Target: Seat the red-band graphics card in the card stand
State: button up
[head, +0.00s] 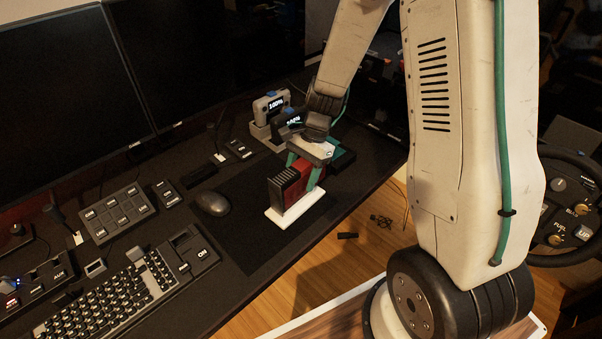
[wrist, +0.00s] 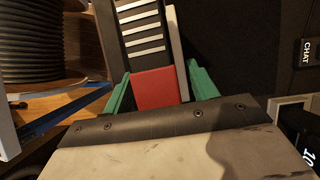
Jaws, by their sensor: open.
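The graphics card (head: 285,188), dark and ribbed with a red part, stands upright in the head view on a white base that looks like the card stand (head: 297,210). I cannot tell how deep it sits. My gripper (head: 304,172) is above and around its far end, its green fingers apart. In the wrist view the red band (wrist: 156,88) of the card lies between the open fingers of my gripper (wrist: 159,88), with small gaps visible. A pale strip of the stand (wrist: 178,50) shows beside the card.
A mouse (head: 211,203) lies left of the stand on a dark mat (head: 245,222). A grey device with a lit display (head: 272,105) stands behind my gripper. A keyboard (head: 110,300) is at the front left. The desk's edge is close to the stand's right.

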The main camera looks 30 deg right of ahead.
aim_at(305, 161)
jog(key=v, duration=0.7)
jog(key=shift+w+d+r, duration=0.1)
jog(key=shift+d+r, duration=0.05)
jog(key=shift+r, duration=0.25)
jog(key=shift+r, duration=0.3)
jog(key=s+a+r+n+t+h, duration=0.1)
jog(key=s+a+r+n+h, duration=0.1)
jog(key=s+r+n, duration=0.6)
jog(key=s+r+n+t+h, duration=0.2)
jog(key=s+r+n, duration=0.3)
jog(key=s+r, duration=0.4)
jog(key=s, duration=0.7)
jog(key=shift+n, duration=0.4)
jog(key=shift+d+r, duration=0.1)
jog(key=shift+d, duration=0.05)
